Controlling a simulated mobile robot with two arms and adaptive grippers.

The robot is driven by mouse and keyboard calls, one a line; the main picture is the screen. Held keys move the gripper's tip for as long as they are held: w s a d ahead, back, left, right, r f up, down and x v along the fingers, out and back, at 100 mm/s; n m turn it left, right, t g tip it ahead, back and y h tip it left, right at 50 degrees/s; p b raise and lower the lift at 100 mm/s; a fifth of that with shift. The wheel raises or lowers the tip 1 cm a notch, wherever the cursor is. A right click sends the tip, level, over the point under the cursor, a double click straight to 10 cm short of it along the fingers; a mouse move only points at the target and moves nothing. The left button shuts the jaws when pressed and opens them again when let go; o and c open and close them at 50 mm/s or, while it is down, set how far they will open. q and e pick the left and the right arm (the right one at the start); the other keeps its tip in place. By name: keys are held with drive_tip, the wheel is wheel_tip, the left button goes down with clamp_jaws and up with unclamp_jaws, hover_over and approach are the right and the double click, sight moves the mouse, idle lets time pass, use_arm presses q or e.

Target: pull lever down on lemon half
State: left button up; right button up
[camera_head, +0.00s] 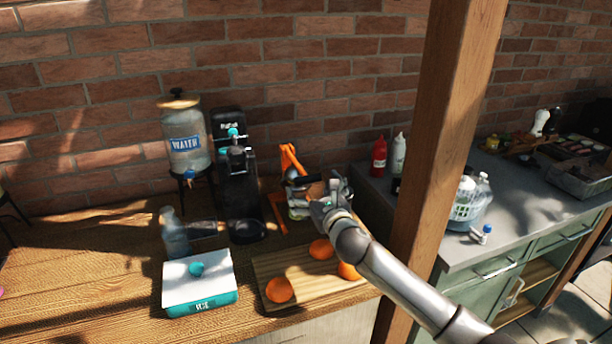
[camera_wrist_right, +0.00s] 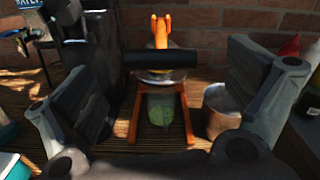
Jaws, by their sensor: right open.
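The orange juicer (camera_head: 289,160) stands on the wooden counter near the wall. In the right wrist view, its lever has a black crosswise handle (camera_wrist_right: 161,59) and an orange arm (camera_wrist_right: 160,31) rising behind it. The handle lies between the spread fingers of my open right gripper (camera_head: 322,203), apart from both. A glass with greenish content (camera_wrist_right: 168,109) stands between the juicer's orange legs (camera_wrist_right: 134,117). The lemon half cannot be made out clearly; the handle and press hide that spot. My left gripper is out of view.
A metal cup (camera_wrist_right: 220,110) stands right of the juicer. A cutting board (camera_head: 300,272) with oranges (camera_head: 279,290) lies in front. A black machine (camera_head: 238,190) and water dispenser (camera_head: 186,140) stand left. A wooden post (camera_head: 440,130) rises at right.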

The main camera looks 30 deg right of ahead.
sight(309, 181)
drive_tip(key=x, duration=0.4)
drive_tip(key=shift+p, duration=0.3)
drive_tip(key=shift+w+d, duration=0.1)
drive_tip(key=shift+w, duration=0.5)
drive_tip(key=shift+s, duration=0.1)
drive_tip(key=shift+c, duration=0.2)
drive_tip(key=c, duration=1.2)
drive_tip(key=shift+c, duration=0.6)
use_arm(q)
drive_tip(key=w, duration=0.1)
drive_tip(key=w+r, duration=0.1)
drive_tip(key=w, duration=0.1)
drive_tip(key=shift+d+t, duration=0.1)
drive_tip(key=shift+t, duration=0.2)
use_arm(e)
drive_tip(key=shift+r, duration=0.1)
